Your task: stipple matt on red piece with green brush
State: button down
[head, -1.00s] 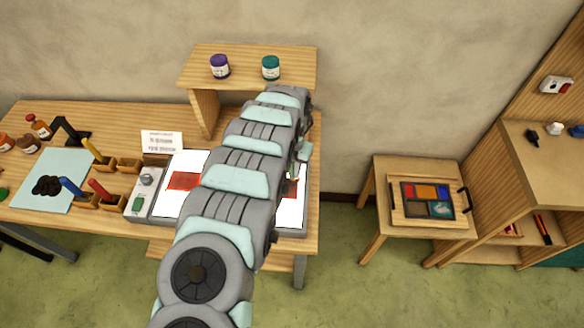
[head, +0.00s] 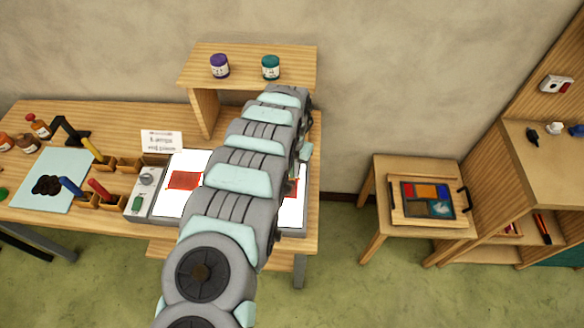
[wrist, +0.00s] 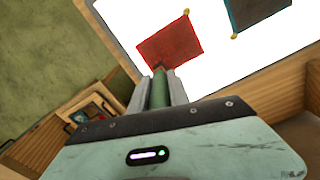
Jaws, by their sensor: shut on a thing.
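My gripper (wrist: 160,88) is shut on the green brush (wrist: 159,92), whose handle runs between the two fingers in the wrist view. The brush's dark tip overlaps the lower edge of a red piece (wrist: 172,42). I cannot tell whether it touches the glass. The red piece lies on the bright white light box (wrist: 110,20). In the head view my arm hides most of the gripper and the brush. A part of a red piece (head: 292,187) shows just right of my arm on the light box (head: 291,212).
A dark teal piece (wrist: 258,12) lies near the red one. Another red piece (head: 184,180) lies on the light box's left part. Two jars, purple (head: 220,66) and teal (head: 270,67), stand on the shelf.

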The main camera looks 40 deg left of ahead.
jog(key=shift+r+p, duration=1.65)
jog(key=shift+r, duration=1.85)
